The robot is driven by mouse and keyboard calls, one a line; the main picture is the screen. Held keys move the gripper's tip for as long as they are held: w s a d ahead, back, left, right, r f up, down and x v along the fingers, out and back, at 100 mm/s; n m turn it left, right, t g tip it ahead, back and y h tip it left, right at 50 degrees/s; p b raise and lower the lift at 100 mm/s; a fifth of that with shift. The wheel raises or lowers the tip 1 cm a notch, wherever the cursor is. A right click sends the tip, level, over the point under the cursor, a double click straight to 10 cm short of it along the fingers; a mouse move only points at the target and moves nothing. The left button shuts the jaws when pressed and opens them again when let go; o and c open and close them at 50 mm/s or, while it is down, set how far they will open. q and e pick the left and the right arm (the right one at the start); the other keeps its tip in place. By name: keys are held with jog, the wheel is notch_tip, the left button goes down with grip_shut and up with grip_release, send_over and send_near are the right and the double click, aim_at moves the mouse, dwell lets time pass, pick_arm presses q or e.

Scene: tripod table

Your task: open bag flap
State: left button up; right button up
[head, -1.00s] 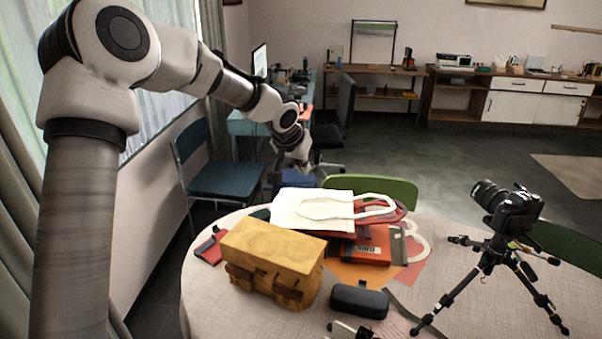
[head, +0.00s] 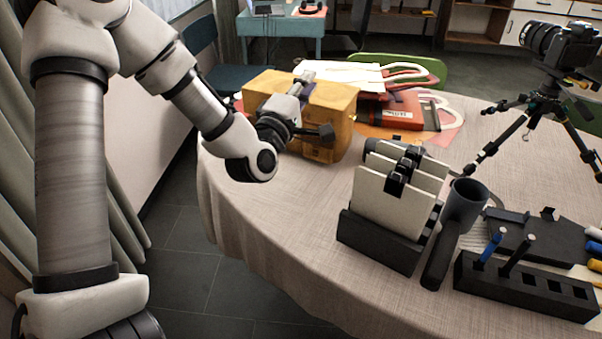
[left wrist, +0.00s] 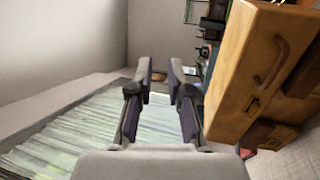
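The bag (head: 335,100) is a tan-yellow, boxy bag standing upright on the round table, with pockets on its near side. Its flat top is partly hidden by my left arm in the head view. My left gripper (head: 307,81) is in front of or over the bag's top there; I cannot tell whether it touches. In the left wrist view, the gripper's two fingers (left wrist: 160,72) are spread with nothing between them. The bag (left wrist: 250,75) is to their right, apart from them, with a handle and a dark buckle showing. My right gripper is not in view.
White and red tote bags (head: 355,75) lie behind the bag. A black holder (head: 380,243) with upright cream panels, a grey cylinder (head: 465,203) and a pen block (head: 525,288) stand nearer. A camera on a tripod (head: 535,105) is at right. The table's left front is clear.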

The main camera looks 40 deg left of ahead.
pick_arm(q)
jog(key=b, duration=0.7)
send_near(313, 124)
jog(key=w, duration=0.2)
jog(key=shift+n+g, duration=0.3)
jog(key=shift+g, duration=0.1)
jog(key=x, duration=0.8)
jog(key=shift+w+a+r, duration=0.1)
jog(key=shift+a+r, duration=0.15)
jog(key=shift+r, duration=0.2)
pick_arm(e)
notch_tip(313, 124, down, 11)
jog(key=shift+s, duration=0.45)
pick_arm(q)
grip_shut()
